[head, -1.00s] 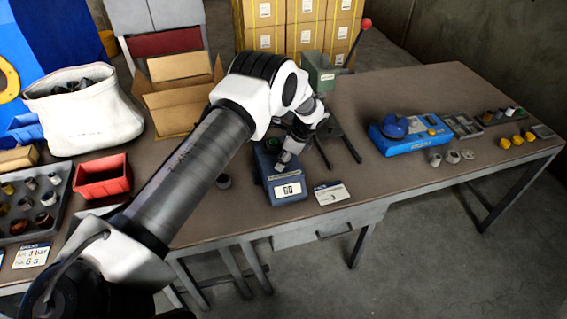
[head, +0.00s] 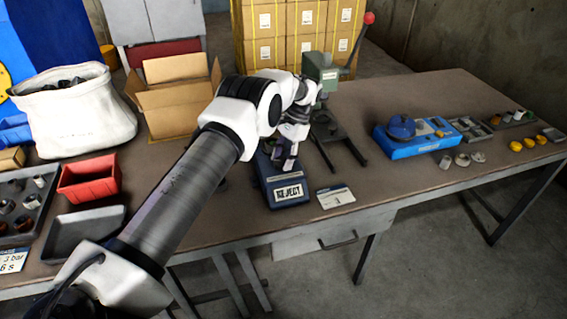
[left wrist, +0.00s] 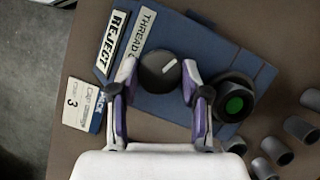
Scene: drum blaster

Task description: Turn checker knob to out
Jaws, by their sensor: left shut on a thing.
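The blue thread checker box (head: 303,200) stands on the table, with its display (head: 289,193) reading REJECT; the display also shows in the left wrist view (left wrist: 112,43). The black round checker knob (left wrist: 158,72) has a white pointer line, in the left wrist view directed toward the upper right. My left gripper (left wrist: 158,76) has its purple-and-white fingers on opposite sides of the knob, shut on it. In the head view my left gripper (head: 288,164) is over the box and hides the knob. A black ring with a green centre (left wrist: 235,104) is beside the knob. My right gripper is not in view.
A white card (head: 335,196) lies right of the box. A green lever press (head: 322,72) stands behind it. Several grey cylinders (left wrist: 280,150) lie near the box in the wrist view. A blue device (head: 410,142) and trays stand farther right, with bare table between.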

